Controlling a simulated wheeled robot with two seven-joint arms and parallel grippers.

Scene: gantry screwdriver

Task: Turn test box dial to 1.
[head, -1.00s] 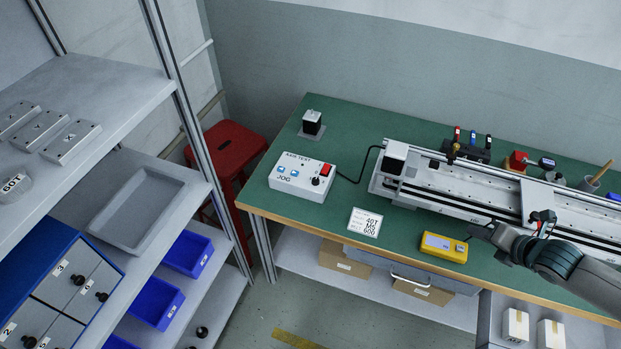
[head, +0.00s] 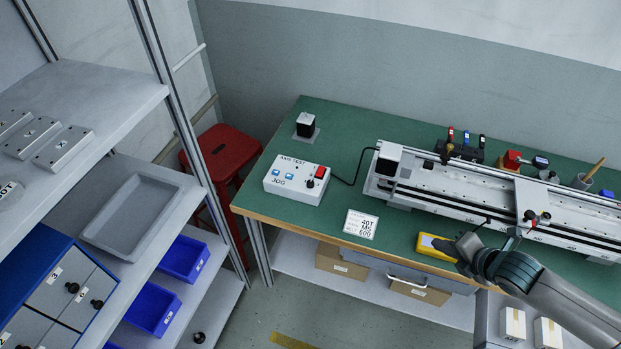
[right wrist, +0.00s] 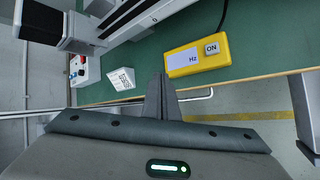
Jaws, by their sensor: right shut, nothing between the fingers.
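The white test box (head: 297,181) marked "AXIS TEST" and "JOG" sits on the left part of the green bench. It has two blue buttons, a red switch (head: 320,172) and a small black dial (head: 311,184); the dial's setting is too small to read. In the right wrist view the box (right wrist: 86,70) shows at the left, apart from the gripper. My right gripper (head: 463,243) is over the front edge of the bench, to the right of the box, by the yellow meter. Its fingers (right wrist: 162,98) are together and empty. My left gripper is not in view.
A yellow meter (head: 428,243) lies partly behind my right gripper; it also shows in the right wrist view (right wrist: 198,58). A white label card (head: 361,224) lies between meter and box. The gantry rail (head: 470,190) runs behind. A cable leaves the box. A shelf rack (head: 140,95) stands left.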

